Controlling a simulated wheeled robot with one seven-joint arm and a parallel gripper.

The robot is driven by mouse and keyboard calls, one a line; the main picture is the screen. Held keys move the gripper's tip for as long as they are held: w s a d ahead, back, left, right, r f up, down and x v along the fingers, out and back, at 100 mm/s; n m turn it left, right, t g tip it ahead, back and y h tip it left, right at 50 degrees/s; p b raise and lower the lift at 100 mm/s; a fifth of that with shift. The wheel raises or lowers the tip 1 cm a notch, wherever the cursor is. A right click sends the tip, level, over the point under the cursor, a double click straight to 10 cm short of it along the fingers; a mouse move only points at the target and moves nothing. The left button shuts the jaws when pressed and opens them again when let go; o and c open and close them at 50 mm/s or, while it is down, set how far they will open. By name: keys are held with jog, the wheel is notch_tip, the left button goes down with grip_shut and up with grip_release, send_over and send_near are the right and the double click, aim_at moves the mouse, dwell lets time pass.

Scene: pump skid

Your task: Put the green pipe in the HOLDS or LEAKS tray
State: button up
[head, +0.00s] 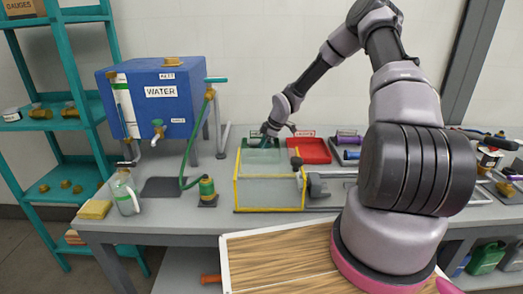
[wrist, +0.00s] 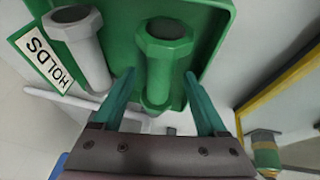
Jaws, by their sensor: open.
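The green pipe (wrist: 163,60), with a wide hexagonal end, is in the wrist view over the green HOLDS tray (wrist: 217,12), its lower end by the tray's near edge. Whether it touches the tray floor is unclear. My gripper (wrist: 160,76) is open, with one teal finger on each side of the pipe. A grey pipe (wrist: 82,52) is beside it, next to the HOLDS label (wrist: 45,58). In the head view, my gripper (head: 272,130) is low at the green tray (head: 262,143); the green pipe is not clear there. The red LEAKS tray (head: 314,151) is just right.
A yellow-framed clear tank (head: 268,209) stands in front of the trays. A blue water tank (head: 165,98) with a green hose (head: 189,158) is on the left. Purple (head: 349,139) and blue (head: 352,155) pieces lie right of the red tray.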

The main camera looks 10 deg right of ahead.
jog(key=s+d+r+m+h, duration=0.25)
jog(key=s+r, duration=0.35)
jog(key=r, duration=0.5)
jog(key=s+d+r+m+t+h, duration=0.15)
jog(key=s+r+m, duration=0.35)
jog(key=r, duration=0.5)
jog(key=s+d+r+m+h, duration=0.1)
jog(key=s+d+r+m, duration=0.2)
jog(key=s+r, duration=0.6)
jog(key=s+a+r+m+t+y, duration=0.1)
jog(key=s+r+m+t+y, duration=0.2)
jog(key=s+r+m, duration=0.7)
jog(key=s+r, duration=0.3)
jog(key=s, duration=0.4)
jog(key=shift+a, duration=0.25)
jog(key=shift+w, duration=0.1)
